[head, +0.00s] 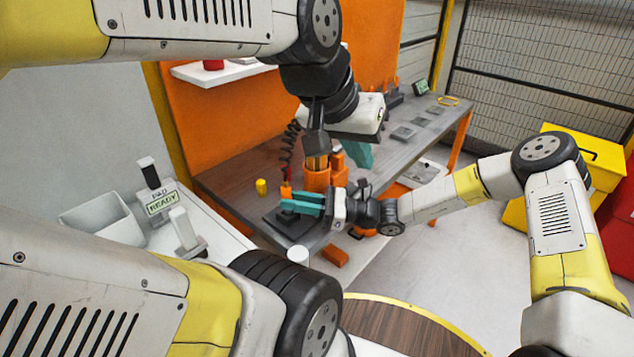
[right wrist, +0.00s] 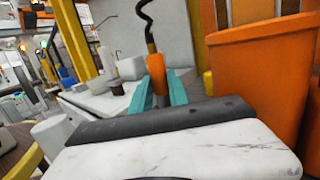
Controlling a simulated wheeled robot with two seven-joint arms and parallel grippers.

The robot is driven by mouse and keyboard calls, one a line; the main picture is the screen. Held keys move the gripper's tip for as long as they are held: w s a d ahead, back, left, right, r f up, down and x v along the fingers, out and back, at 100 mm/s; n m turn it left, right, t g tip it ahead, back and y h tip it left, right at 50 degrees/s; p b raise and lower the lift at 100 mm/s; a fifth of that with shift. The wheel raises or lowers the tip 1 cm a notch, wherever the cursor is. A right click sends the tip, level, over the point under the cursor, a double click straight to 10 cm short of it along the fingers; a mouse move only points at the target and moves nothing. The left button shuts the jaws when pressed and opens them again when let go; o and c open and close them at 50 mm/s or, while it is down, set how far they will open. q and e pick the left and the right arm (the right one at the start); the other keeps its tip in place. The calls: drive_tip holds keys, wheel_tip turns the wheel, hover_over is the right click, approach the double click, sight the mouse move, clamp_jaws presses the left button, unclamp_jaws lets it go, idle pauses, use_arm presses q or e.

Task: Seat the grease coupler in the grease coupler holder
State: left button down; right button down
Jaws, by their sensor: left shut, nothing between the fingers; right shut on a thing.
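The grease coupler is an orange piece with a dark hose at its top; it shows in the right wrist view (right wrist: 157,72) and small in the head view (head: 286,189). My right gripper (head: 292,203) is shut on it, with its teal fingers (right wrist: 158,92) on either side and the coupler upright between them. A black block with a flat base (head: 284,224), probably the grease coupler holder, is on the bench just below these fingers. I cannot tell whether the coupler touches it. My left gripper (head: 360,155) is shut and empty, above the bench behind my right gripper.
An orange cup (head: 317,180) with tools stands close beside the right fingers; it looms large in the right wrist view (right wrist: 262,80). A yellow cylinder (head: 261,186) is on the bench (head: 228,182). A white bin (head: 98,217) is at left. Flat dark plates (head: 404,132) lie farther right.

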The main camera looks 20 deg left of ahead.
drive_tip(key=shift+f, duration=0.65)
drive_tip(key=shift+r, duration=0.15)
drive_tip(key=shift+r, duration=1)
drive_tip(key=shift+f, duration=1.1)
idle(0.8)
drive_tip(key=c, duration=1.2)
unclamp_jaws()
drive_tip(key=shift+f, duration=0.1)
